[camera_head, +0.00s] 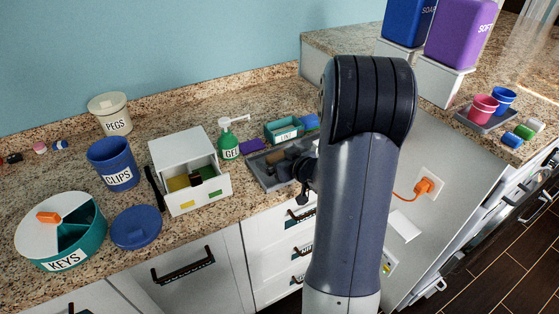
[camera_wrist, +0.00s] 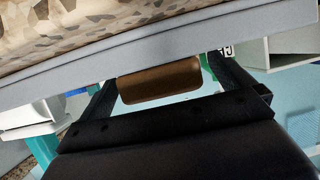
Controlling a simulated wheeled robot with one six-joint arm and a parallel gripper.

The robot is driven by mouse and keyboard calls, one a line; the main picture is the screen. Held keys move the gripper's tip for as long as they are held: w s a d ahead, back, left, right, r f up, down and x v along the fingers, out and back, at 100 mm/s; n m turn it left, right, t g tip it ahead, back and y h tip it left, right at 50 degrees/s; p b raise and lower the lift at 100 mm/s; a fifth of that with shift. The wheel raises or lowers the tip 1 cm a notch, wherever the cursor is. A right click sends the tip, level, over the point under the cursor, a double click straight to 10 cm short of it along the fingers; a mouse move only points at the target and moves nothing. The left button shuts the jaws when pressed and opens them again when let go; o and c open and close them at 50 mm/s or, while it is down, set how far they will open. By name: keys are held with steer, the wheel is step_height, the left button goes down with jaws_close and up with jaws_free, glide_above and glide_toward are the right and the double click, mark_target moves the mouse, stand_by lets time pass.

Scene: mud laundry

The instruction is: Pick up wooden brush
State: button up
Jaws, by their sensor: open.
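In the wrist view, a brown wooden piece (camera_wrist: 158,80), which looks like the wooden brush, lies between the two fingers of my gripper (camera_wrist: 168,84). The fingers stand apart on either side of it, and I cannot tell whether they touch it. A grey tray edge (camera_wrist: 230,32) crosses just beyond. In the head view, my arm hides most of my gripper, with a dark part (camera_head: 304,170) showing at the right of the grey tray (camera_head: 266,183). Dark and brownish items lie in that tray, too small to tell apart.
A white drawer box (camera_head: 180,147) with its drawer open and a green GEL bottle (camera_head: 228,143) stand left of the tray. A teal box (camera_head: 283,130) stands behind it. The blue CLIPS tub (camera_head: 113,165) and KEYS container (camera_head: 62,232) are further left.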

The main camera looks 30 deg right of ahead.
steer(key=shift+x, duration=1.1)
steer(key=shift+c, duration=0.6)
steer(key=c, duration=1)
steer(key=shift+o, duration=0.2)
